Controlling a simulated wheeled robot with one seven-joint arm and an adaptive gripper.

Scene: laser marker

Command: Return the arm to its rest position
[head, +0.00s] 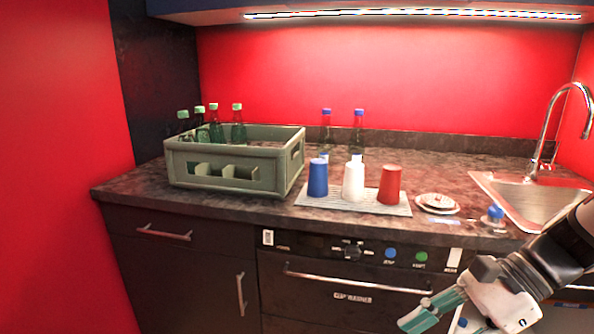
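My arm reaches in from the right edge, low in the head view. My gripper (432,311), with teal fingers on a white body, points left and down in front of the dark oven front, below the counter's edge. No object shows clearly in the fingers. I cannot tell whether they are open or shut.
The counter (255,207) holds a grey-green crate (225,177) with several bottles. A mat (328,206) bears blue (318,178), white (353,182) and red (389,185) cups. Plates (437,203), a blue-topped item (494,215) and a sink (525,200) are right.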

